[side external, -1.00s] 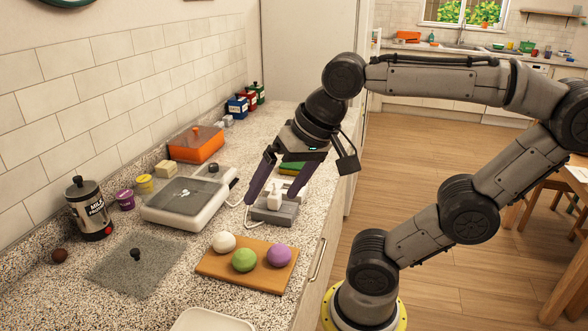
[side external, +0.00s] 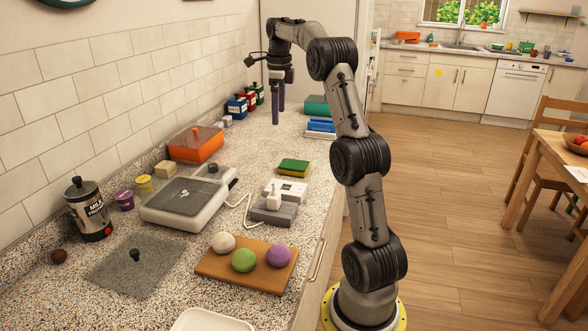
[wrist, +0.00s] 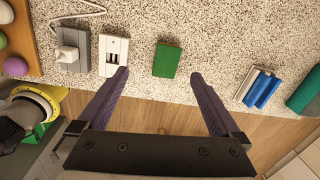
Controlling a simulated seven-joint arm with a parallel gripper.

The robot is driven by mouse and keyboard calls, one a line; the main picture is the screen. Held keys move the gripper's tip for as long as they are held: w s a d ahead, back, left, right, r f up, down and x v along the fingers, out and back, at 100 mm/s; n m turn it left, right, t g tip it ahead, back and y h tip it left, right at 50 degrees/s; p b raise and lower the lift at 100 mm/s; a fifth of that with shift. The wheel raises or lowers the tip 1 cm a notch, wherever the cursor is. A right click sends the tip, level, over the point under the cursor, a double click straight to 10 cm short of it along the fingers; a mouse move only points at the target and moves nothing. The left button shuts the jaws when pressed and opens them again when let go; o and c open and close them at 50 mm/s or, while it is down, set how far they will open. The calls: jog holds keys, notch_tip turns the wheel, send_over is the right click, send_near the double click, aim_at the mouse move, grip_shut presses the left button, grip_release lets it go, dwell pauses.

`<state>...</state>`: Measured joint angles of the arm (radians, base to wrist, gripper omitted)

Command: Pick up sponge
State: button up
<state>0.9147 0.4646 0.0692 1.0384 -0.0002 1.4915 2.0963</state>
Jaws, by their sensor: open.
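The sponge (side external: 293,167), green on top with a yellow layer below, lies flat on the speckled counter behind the white switch plate. In the wrist view its green top (wrist: 168,60) shows between the lines of my fingers, slightly beyond the tips. My gripper (side external: 277,120) points down, raised above the counter and farther back than the sponge. In the wrist view my gripper (wrist: 159,75) has its two dark fingers wide apart with nothing between them. It does not touch the sponge.
A white switch plate (side external: 291,188) and a grey device (side external: 273,210) with a cable stand in front of the sponge. A blue item (side external: 321,125) and a teal box (side external: 316,105) lie farther back. An orange container (side external: 196,145) stands left.

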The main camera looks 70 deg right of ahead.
jog(key=s+d+f+m, duration=0.1)
jog(key=s+d+f, duration=0.4)
send_over(294, 164)
jog(key=shift+y, duration=0.3)
jog(key=f, duration=0.5)
jog(key=s+f, duration=0.1)
jog(key=f, duration=0.1)
jog(key=shift+d+f, duration=0.25)
jog(key=shift+d, duration=0.1)
jog(key=shift+w+a+f, duration=0.1)
jog(key=shift+w+f, duration=0.05)
jog(key=shift+f, duration=0.8)
jog(key=shift+w+a+f, duration=0.1)
jog(key=shift+w+f, duration=0.05)
jog(key=shift+f, duration=0.85)
jog(key=shift+w+a+f, duration=0.1)
jog(key=shift+w+f, duration=0.05)
jog(key=shift+f, duration=0.8)
jog(key=shift+d, duration=0.1)
jog(key=c, duration=1.2)
